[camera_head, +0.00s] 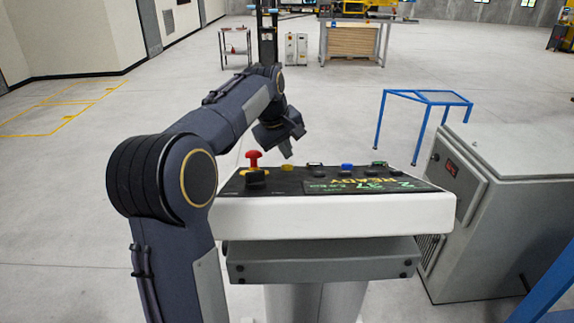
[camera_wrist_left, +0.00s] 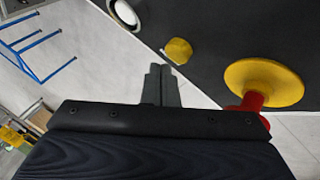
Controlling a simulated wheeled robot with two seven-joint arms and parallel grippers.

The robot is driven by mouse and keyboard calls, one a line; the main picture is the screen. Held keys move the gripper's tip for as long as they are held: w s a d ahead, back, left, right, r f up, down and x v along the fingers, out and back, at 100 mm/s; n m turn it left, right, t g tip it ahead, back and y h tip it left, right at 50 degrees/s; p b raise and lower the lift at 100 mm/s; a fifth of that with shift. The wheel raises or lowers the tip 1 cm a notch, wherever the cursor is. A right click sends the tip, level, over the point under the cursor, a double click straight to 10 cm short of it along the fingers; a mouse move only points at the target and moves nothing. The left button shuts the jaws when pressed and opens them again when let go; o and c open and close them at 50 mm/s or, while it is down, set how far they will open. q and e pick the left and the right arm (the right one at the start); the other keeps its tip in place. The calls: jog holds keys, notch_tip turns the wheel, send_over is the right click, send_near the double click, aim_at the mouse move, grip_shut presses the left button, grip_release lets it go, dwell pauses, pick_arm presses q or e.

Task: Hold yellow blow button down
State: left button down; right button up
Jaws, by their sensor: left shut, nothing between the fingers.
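The yellow button (camera_head: 287,168) is on the dark top of the control panel, right of the red mushroom knob (camera_head: 253,158). In the left wrist view the yellow button (camera_wrist_left: 178,51) shows just beyond my fingertips. My left gripper (camera_head: 289,154) is shut and empty, above the back edge of the panel near the yellow button. In the left wrist view its closed fingers (camera_wrist_left: 161,70) point toward the button, with a small gap visible in the picture. Whether they touch it I cannot tell, but the head view shows them above the panel. My right gripper is not in view.
The white-edged control panel (camera_head: 330,215) also carries a blue button (camera_head: 347,168), black controls and a display reading READY (camera_head: 372,184). The red knob with its yellow disc (camera_wrist_left: 264,82) is close to my gripper. A grey cabinet (camera_head: 505,210) stands at right, a blue frame (camera_head: 425,98) behind.

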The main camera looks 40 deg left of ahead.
pick_arm(q)
jog(key=shift+s+d+f, duration=0.1)
jog(key=shift+f, duration=0.15)
jog(key=shift+s+d+f+b, duration=0.15)
jog(key=shift+s+f+b, duration=0.05)
jog(key=shift+f+b, duration=0.35)
dwell(2.5)
dwell(2.1)
jog(key=shift+w+a+r+p, duration=0.15)
jog(key=shift+r+p, duration=0.3)
jog(key=shift+p, duration=0.2)
jog(key=shift+w+a+r+p, duration=0.15)
jog(key=shift+r+p, duration=0.3)
jog(key=shift+p, duration=0.15)
jog(key=r+p, duration=0.1)
jog(key=p, duration=0.1)
jog(key=w+a+r+p, duration=0.1)
jog(key=r+p, duration=0.2)
jog(key=p, duration=0.1)
jog(key=shift+w+a+r, duration=0.15)
jog(key=shift+w+r, duration=0.15)
